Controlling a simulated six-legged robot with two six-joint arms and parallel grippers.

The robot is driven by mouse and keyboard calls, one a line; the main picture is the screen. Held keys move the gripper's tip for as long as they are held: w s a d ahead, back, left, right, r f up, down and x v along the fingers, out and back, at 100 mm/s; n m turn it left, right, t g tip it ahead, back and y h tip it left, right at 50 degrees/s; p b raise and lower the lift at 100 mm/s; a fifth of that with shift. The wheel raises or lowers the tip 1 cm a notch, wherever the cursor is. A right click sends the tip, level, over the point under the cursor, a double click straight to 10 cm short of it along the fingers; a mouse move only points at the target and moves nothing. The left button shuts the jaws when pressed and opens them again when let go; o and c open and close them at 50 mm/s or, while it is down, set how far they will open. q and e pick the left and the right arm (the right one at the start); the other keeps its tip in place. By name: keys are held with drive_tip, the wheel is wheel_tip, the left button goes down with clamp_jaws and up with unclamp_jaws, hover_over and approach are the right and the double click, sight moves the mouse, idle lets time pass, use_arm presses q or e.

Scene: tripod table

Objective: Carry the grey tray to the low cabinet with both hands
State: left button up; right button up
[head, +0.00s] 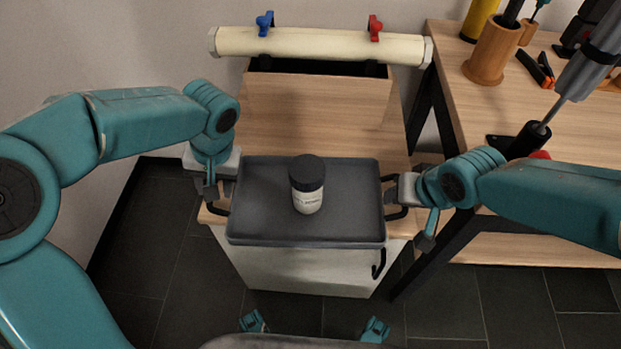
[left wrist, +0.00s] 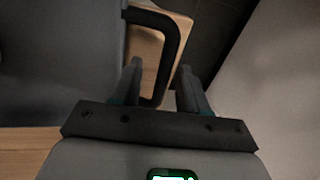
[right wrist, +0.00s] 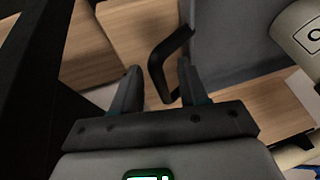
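The grey tray (head: 260,200) is over the wooden top of the low white cabinet (head: 300,270), its front edge near the cabinet's front. It looks level and resting there. A white jar with a dark lid (head: 308,200) stands upright on it. My left gripper (head: 211,192) is at the tray's left handle; in the left wrist view its fingers are apart, with the black handle (left wrist: 172,50) between them. My right gripper (head: 398,190) is at the right handle; in the right wrist view its fingers are apart around the black handle (right wrist: 157,68), with gaps visible.
Behind the tray stands a wooden box (head: 315,95) with a cream pipe (head: 320,45) carrying a blue and a red valve. A wooden workbench (head: 450,75) with tools is on the right, close to my right arm. Dark floor tiles lie in front.

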drive_tip(key=shift+r, duration=0.1)
use_arm(q)
drive_tip(key=v, duration=1.2)
use_arm(e)
drive_tip(key=v, duration=1.2)
use_arm(q)
drive_tip(key=a, duration=0.6)
drive_tip(key=shift+p, duration=0.35)
use_arm(e)
drive_tip(key=shift+r, duration=0.25)
